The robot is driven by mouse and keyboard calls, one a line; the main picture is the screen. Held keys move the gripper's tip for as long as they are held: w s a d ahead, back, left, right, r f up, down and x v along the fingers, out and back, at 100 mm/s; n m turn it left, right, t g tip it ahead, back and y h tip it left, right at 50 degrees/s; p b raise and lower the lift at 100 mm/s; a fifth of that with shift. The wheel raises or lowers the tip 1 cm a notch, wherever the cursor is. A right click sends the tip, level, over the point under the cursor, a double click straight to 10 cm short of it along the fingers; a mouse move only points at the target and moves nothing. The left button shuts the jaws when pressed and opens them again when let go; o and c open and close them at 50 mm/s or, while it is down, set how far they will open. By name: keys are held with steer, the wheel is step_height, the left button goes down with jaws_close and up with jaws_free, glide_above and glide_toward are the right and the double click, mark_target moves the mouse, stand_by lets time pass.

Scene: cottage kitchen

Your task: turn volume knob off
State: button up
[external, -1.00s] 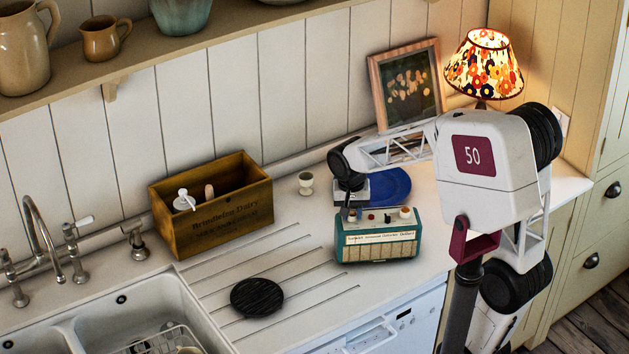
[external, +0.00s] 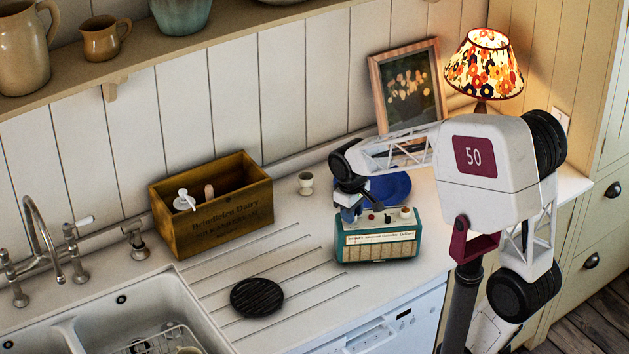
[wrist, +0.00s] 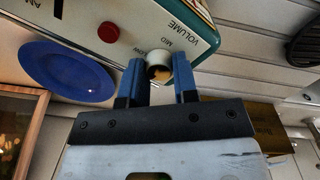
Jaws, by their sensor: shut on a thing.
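The teal radio (external: 380,245) stands on the white counter, with its controls on top. In the wrist view its cream volume knob (wrist: 158,64) sits beside the printed words VOLUME and MID; other lettering there is partly covered. My gripper (wrist: 158,72) has its blue fingers on either side of this knob, shut on it. In the external view my gripper (external: 349,214) is at the radio's left top end and hides the volume knob. The knob's exact setting cannot be read.
On the radio are a red button (wrist: 108,32) and another cream knob (external: 405,212). A blue plate (external: 392,187) lies behind it. A small cup (external: 305,183) and a wooden crate (external: 225,218) stand to the left. A black trivet (external: 257,297) lies on the drainer.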

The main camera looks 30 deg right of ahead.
steer(key=shift+n, duration=1)
steer(key=o, duration=0.9)
steer(key=shift+r, duration=0.15)
steer(key=shift+s+a+r, duration=0.1)
steer(key=shift+r, duration=1.8)
steer(key=shift+s+a+r, duration=0.1)
steer(key=shift+r, duration=1.75)
